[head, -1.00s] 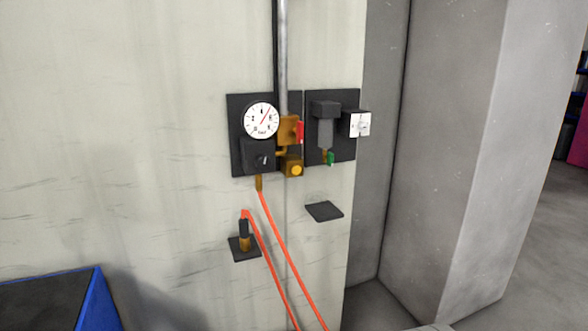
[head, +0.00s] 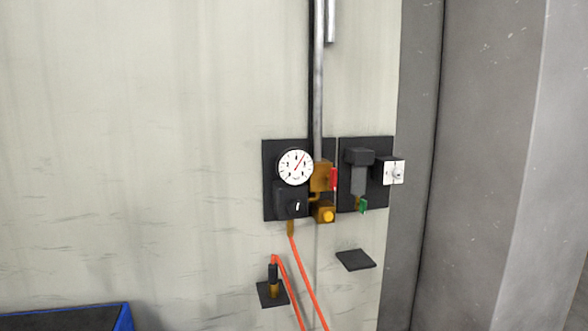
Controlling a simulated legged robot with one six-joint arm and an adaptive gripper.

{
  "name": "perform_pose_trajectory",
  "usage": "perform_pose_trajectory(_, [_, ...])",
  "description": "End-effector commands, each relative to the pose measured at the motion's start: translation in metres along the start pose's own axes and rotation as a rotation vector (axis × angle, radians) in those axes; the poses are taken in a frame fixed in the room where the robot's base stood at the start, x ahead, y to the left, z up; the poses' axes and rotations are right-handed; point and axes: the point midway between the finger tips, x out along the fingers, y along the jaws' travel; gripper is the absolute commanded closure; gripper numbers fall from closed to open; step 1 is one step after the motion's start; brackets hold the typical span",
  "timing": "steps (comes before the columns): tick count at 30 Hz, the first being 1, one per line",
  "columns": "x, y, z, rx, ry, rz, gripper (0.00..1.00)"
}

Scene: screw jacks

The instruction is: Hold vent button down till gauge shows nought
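The gauge (head: 295,167) is a round white dial on a black wall panel (head: 270,205). Its red needle points to the upper right; the numbers are too small to read. Below and right of it, a round yellow button (head: 328,216) sits on a brass block, and it looks like the vent button. Nothing touches it. A red lever or handle (head: 334,179) stands above the button on the brass fitting. A black knob with a white mark (head: 297,206) is under the gauge. My gripper is not in view.
An orange hose (head: 303,270) hangs below the panel, and its end is at a small bracket (head: 271,292). A second panel with a filter (head: 358,178), green valve (head: 363,206) and white-faced box (head: 394,172) is to the right. A grey pillar (head: 480,170) stands further right; a blue-edged bin (head: 125,316) is lower left.

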Motion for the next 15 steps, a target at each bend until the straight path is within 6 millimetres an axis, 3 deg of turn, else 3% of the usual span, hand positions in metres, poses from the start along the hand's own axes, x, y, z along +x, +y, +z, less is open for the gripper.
perform_pose_trajectory(1, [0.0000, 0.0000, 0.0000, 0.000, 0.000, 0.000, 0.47])
perform_pose_trajectory(2, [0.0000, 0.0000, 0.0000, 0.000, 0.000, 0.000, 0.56])
perform_pose_trajectory(3, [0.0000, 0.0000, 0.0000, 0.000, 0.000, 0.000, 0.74])
perform_pose_trajectory(5, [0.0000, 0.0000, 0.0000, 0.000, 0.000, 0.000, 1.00])
perform_pose_trajectory(15, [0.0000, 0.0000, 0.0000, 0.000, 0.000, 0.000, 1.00])
